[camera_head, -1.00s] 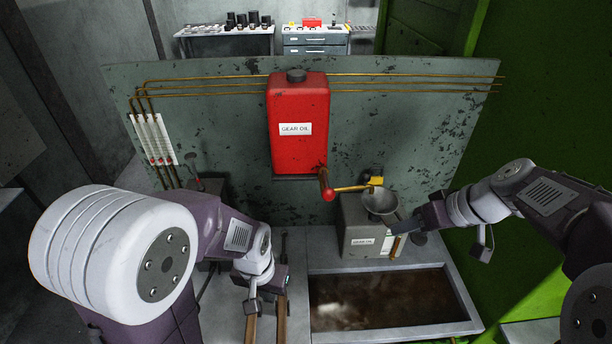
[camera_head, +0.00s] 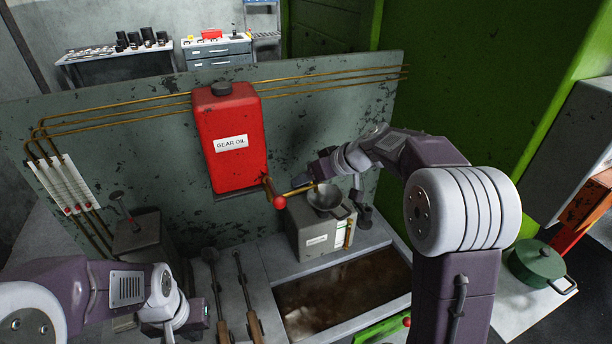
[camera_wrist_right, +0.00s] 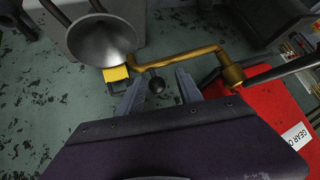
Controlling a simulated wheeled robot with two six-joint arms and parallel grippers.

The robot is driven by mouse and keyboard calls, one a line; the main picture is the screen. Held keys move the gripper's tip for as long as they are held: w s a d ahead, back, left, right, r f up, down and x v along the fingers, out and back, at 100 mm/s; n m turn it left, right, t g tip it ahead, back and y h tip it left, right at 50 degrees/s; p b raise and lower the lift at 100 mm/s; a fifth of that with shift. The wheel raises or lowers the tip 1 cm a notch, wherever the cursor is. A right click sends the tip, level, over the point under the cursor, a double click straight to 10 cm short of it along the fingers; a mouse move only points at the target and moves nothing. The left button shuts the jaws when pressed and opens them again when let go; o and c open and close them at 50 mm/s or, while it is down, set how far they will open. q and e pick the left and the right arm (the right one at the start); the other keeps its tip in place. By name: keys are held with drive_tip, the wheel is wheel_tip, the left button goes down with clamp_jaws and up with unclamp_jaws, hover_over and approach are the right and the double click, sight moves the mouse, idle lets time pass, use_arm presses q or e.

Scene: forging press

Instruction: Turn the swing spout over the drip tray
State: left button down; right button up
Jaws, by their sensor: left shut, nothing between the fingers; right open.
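The brass swing spout (camera_head: 300,189) runs from the valve under the red gear oil tank (camera_head: 231,140) to above the grey funnel (camera_head: 327,197). The drip tray (camera_head: 283,309), holding brown oil, lies in front, away from the spout's end.
The funnel stands on a grey gear oil can (camera_head: 312,238). A yellow block (camera_wrist_right: 115,79) sits by the spout's end. Long-handled tools (camera_head: 245,292) lie left of the tray. A green pot (camera_head: 538,266) stands at right. The panel (camera_head: 110,140) closes off the back.

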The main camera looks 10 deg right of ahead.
drive_tip(key=shift+w+d+f, duration=0.15)
drive_tip(key=shift+d+f, duration=0.1)
drive_tip(key=shift+f, duration=0.05)
drive_tip(key=shift+a, duration=0.3)
drive_tip(key=c, duration=0.5)
clamp_jaws()
idle(0.5)
